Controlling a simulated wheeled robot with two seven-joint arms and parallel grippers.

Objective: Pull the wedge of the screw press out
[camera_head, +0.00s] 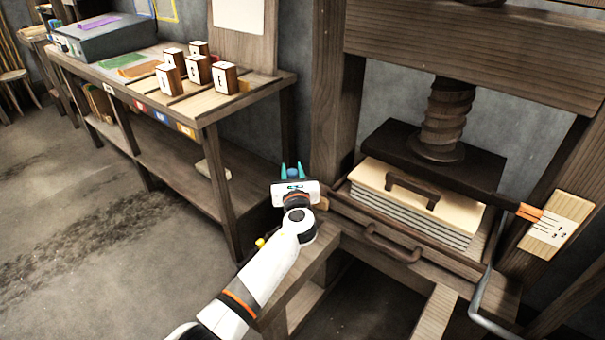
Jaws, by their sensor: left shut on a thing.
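The screw press stands at the right, with a thick ribbed wooden screw (447,115) and a dark pressing plate (395,140). Below the plate is a pale board (370,178) with a dark handle, on a stack of grey sheets (420,222). My left gripper (292,171) is at the left front corner of the press, its teal fingers pointing away from me. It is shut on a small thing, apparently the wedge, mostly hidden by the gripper. A brown wooden end (322,203) shows just right of the gripper, against the press frame. My right gripper is out of view.
A workbench (255,90) at the left holds several numbered wooden blocks (197,68) and a grey box (115,40). A tray with a handle (390,243) lies under the stack. A numbered scale board (558,225) is at the right. The floor at left is clear.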

